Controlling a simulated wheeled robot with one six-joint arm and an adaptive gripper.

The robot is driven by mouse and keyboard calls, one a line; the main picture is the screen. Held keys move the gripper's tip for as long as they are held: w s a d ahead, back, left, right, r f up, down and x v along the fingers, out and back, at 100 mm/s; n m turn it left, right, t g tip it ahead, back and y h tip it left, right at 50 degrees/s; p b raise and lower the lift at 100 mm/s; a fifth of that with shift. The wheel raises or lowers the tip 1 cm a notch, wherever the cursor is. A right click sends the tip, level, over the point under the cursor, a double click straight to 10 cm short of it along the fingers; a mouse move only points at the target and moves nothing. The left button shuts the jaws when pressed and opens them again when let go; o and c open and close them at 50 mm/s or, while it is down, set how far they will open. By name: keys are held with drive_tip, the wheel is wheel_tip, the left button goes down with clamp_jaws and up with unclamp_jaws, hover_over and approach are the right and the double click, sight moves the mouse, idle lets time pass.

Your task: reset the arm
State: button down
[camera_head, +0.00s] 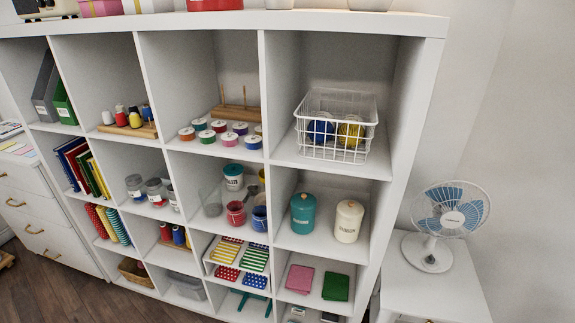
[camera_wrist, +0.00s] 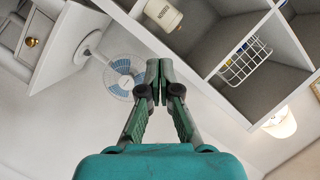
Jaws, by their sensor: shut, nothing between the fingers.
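My gripper (camera_wrist: 158,82) shows in the wrist view with its dark green fingers together and nothing between them. It is in open air in front of the white shelf unit (camera_head: 260,170) and touches nothing that I can see. The wrist view is turned over, so the shelf and the fan appear upside down. The arm does not show in the head view.
A white wire basket (camera_head: 337,125) holds blue and yellow items. Teal (camera_head: 303,213) and cream (camera_head: 348,221) canisters stand below it. A fan (camera_head: 444,215) stands on a white side table (camera_head: 440,280) at the right. Jars, spools and folded cloths fill other compartments.

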drive_tip(key=s+r+n+g, duration=0.1)
drive_tip(key=s+n, duration=0.8)
drive_tip(key=s, duration=1.5)
drive_tip(key=shift+s+a+r+n, duration=0.15)
drive_tip(key=shift+a+r+n, duration=0.2)
drive_tip(key=shift+r, duration=0.2)
